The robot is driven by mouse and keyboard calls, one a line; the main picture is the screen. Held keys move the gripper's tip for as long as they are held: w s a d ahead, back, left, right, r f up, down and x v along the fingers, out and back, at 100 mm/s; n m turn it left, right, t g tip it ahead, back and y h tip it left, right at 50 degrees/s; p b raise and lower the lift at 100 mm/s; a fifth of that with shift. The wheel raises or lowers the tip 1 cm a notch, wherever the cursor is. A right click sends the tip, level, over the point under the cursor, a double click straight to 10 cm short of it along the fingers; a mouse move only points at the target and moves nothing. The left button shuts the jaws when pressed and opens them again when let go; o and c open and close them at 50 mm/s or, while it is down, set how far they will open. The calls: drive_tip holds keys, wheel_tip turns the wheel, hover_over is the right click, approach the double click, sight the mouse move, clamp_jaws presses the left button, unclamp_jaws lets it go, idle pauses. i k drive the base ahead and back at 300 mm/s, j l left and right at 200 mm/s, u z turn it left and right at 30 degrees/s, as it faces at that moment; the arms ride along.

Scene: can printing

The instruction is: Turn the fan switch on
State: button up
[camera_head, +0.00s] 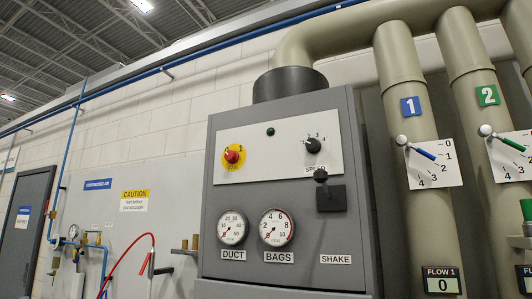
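The fan switch is most likely the red rotary knob on a yellow disc (233,155), at the upper left of the white control panel (275,170). The disc carries marks 0 and 1; the label below it is too small to read surely. A small dark green lamp (270,132) sits to its right and looks unlit. A black SPEED knob (313,146) with a numbered scale is at the panel's right. My gripper is not in view.
The grey cabinet (210,225) has DUCT (232,228) and BAGS (276,228) gauges and a black SHAKE lever (321,176). Numbered beige pipes (408,200) with blue and green dampers stand right. A red hose (125,250) and a grey door (27,215) are left.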

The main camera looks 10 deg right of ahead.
sight(232, 156)
drive_tip(key=i+j, duration=0.2)
drive_tip(key=j, duration=0.15)
drive_tip(key=i+j, duration=0.15)
drive_tip(key=j, duration=0.25)
drive_tip(key=i+j, duration=0.2)
drive_tip(key=j, duration=0.15)
